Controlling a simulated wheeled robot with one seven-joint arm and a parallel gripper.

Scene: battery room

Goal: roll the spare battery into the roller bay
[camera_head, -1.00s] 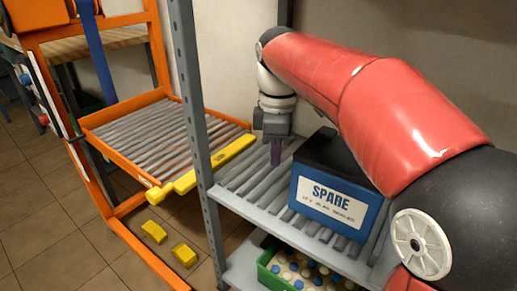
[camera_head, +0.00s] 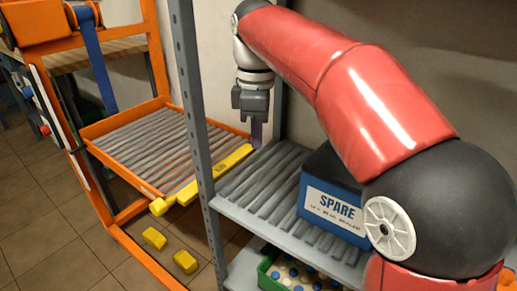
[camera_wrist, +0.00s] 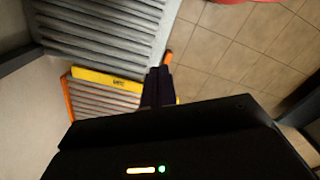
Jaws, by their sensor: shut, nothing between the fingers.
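The spare battery (camera_head: 333,205), a blue box with a dark top and a white SPARE label, sits on the grey roller shelf (camera_head: 262,180). My arm hides its right part. The orange-framed roller bay (camera_head: 145,140) stands left of the shelf, beyond a grey post. A yellow bar (camera_head: 205,182) lies along the bay's side facing the shelf; it also shows in the wrist view (camera_wrist: 108,82). My gripper (camera_head: 256,135) is shut and empty, fingers down, near the shelf's far left end and the bar's far end. Contact cannot be told. The battery is not in the wrist view.
The grey upright post (camera_head: 197,120) stands at the shelf's front left corner. Two yellow blocks (camera_head: 154,238) (camera_head: 186,262) lie on the tiled floor below the bay. A green crate (camera_head: 268,272) of bottles stands under the shelf. A wall rises behind the shelf.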

